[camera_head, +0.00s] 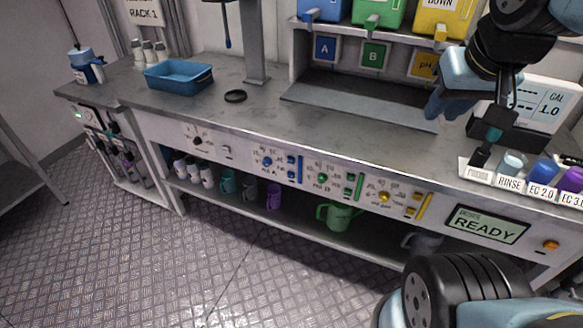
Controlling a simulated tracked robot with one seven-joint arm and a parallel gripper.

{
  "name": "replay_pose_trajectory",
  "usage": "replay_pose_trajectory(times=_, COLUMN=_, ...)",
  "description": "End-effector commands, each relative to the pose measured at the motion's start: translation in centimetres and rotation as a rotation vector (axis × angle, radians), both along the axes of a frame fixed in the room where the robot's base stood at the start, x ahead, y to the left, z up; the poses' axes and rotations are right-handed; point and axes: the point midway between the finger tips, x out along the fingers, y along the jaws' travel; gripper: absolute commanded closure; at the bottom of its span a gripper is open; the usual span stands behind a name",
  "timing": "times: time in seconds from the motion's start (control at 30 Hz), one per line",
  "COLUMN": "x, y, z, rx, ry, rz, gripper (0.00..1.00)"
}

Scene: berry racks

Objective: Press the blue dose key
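The blue controls are on the bench's front panel, left of centre: a round blue button (267,162) and upright blue bars (291,167) to its right. The lettering around them is too small to read surely, so I cannot tell which part is the dose key. Matching green (322,178) and yellow (384,197) groups sit further right. My gripper (446,108) is at the upper right, pointing down above the worktop near the dark shelf's right end. It is well apart from the blue controls. Its fingers are partly hidden and their gap is unclear.
A display (486,225) reads READY, with an orange button (551,245) beside it. Labelled cups, including RINSE (510,183), stand at the right. A blue tray (178,77) and black ring (235,96) lie on the worktop. Jugs, including a green one (338,216), stand below. The floor in front is clear.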

Motion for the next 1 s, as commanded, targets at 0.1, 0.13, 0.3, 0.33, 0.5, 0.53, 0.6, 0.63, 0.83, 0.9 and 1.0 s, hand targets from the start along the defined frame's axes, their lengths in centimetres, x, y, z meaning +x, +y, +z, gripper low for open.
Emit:
replay_pose_trajectory(times=0.1, x=0.00, y=0.00, z=0.00, rx=0.000, ry=0.000, rz=0.000, gripper=0.86)
replay_pose_trajectory(times=0.13, x=0.00, y=0.00, z=0.00, rx=0.000, ry=0.000, rz=0.000, gripper=0.89)
replay_pose_trajectory(times=0.3, x=0.00, y=0.00, z=0.00, rx=0.000, ry=0.000, rz=0.000, gripper=1.00)
replay_pose_trajectory(times=0.33, x=0.00, y=0.00, z=0.00, rx=0.000, ry=0.000, rz=0.000, gripper=1.00)
replay_pose_trajectory(times=0.5, x=0.00, y=0.00, z=0.00, rx=0.000, ry=0.000, rz=0.000, gripper=1.00)
replay_pose_trajectory(times=0.53, x=0.00, y=0.00, z=0.00, rx=0.000, ry=0.000, rz=0.000, gripper=1.00)
replay_pose_trajectory(times=0.6, x=0.00, y=0.00, z=0.00, rx=0.000, ry=0.000, rz=0.000, gripper=1.00)
replay_pose_trajectory(times=0.63, x=0.00, y=0.00, z=0.00, rx=0.000, ry=0.000, rz=0.000, gripper=1.00)
replay_pose_trajectory(times=0.83, x=0.00, y=0.00, z=0.00, rx=0.000, ry=0.000, rz=0.000, gripper=1.00)
replay_pose_trajectory(times=0.9, x=0.00, y=0.00, z=0.00, rx=0.000, ry=0.000, rz=0.000, gripper=1.00)
replay_pose_trajectory(times=1.0, x=0.00, y=0.00, z=0.00, rx=0.000, ry=0.000, rz=0.000, gripper=1.00)
